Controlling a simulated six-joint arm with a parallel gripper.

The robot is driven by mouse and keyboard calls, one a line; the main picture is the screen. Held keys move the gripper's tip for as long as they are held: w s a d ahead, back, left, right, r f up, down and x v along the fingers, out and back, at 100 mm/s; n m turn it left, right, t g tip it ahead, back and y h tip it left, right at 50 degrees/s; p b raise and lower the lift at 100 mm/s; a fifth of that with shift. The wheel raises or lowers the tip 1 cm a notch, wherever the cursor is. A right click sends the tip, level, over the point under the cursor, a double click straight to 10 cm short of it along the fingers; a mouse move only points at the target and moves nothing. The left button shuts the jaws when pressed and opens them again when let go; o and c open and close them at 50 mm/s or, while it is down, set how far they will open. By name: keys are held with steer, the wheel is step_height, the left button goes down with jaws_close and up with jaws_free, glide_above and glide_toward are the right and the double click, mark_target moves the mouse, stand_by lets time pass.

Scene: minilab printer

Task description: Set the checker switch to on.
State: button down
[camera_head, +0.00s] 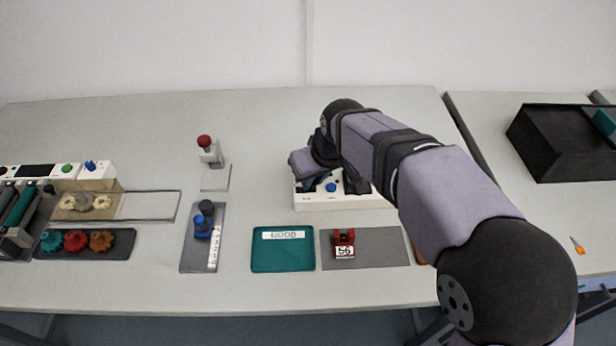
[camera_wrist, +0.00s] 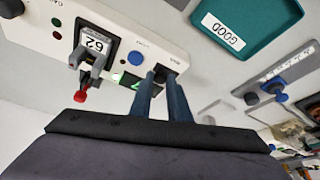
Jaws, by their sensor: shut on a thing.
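The checker (camera_head: 335,202) is a white box on the table, partly hidden behind my arm in the head view. In the wrist view its white panel (camera_wrist: 108,22) carries a blue button (camera_wrist: 135,58), a dark switch area (camera_wrist: 176,60) at its end and a lit green display (camera_wrist: 136,82). A block with a card reading 62 (camera_wrist: 95,43) sits in it. My gripper (camera_wrist: 160,73) is closed at the dark switch area, its two blue-grey fingers converging there. The fingers hide the switch lever, so its position cannot be told. In the head view my gripper is over the checker.
A teal GOOD tray (camera_head: 283,265) and a grey mat (camera_head: 385,252) with a red block (camera_head: 344,240) lie in front. A red-knobbed stand (camera_head: 208,152) and a grey plate (camera_head: 190,262) are to the left. A black bin (camera_head: 550,160) stands at right.

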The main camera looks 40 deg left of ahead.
steer(key=c, duration=1.7)
jaws_free()
steer(key=shift+w+d, duration=0.15)
steer(key=shift+w, duration=0.05)
steer(key=shift+o, duration=0.2)
steer(key=shift+r, duration=0.1)
steer(key=v, duration=0.7)
steer(key=shift+b, duration=0.35)
